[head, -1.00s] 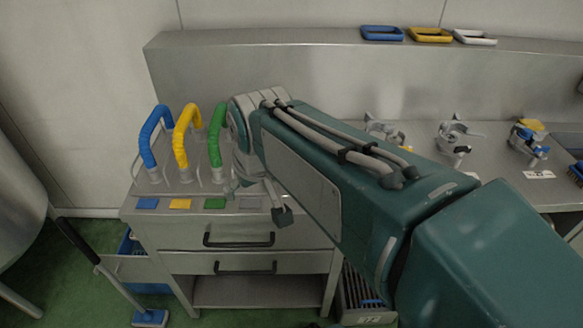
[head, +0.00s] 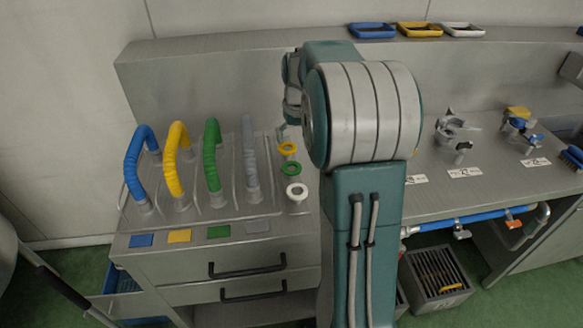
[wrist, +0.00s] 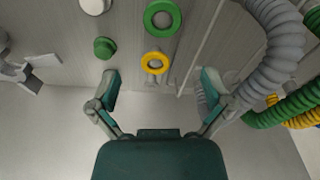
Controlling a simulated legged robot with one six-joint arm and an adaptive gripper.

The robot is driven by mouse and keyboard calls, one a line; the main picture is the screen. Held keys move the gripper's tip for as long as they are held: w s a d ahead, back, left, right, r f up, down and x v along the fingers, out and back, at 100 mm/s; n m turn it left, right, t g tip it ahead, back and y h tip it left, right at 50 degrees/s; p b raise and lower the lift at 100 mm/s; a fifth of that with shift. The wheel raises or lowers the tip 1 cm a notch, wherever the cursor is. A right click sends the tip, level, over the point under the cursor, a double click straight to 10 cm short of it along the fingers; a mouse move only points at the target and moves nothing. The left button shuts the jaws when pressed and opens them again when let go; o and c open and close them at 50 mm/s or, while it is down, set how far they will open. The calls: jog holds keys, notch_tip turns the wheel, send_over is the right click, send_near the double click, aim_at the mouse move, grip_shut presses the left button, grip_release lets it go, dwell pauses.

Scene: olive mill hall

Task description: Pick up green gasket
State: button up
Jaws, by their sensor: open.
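The green gasket (head: 291,169) is a flat ring on the steel bench, between a yellow ring (head: 287,148) and a white ring (head: 297,191). In the wrist view the green gasket (wrist: 162,18) lies near the top edge, beyond the yellow ring (wrist: 155,63). My gripper (wrist: 158,82) is open and empty, with its two fingers spread either side of the yellow ring's line. The green gasket is apart from the fingers. In the head view my arm hides the bench just right of the rings, and only part of my gripper shows there.
Blue, yellow, green and grey hoses (head: 249,160) stand left of the rings. A green knob-like piece (wrist: 104,47) sits beside the rings in the wrist view. Coloured trays (head: 419,29) rest on the ledge behind.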

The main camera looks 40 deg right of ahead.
aim_at(291, 168)
jog(key=f, duration=0.3)
jog(key=w+f, duration=0.1)
jog(key=f, duration=0.7)
jog(key=shift+w, duration=0.2)
jog(key=shift+a, duration=0.1)
jog(key=c, duration=0.7)
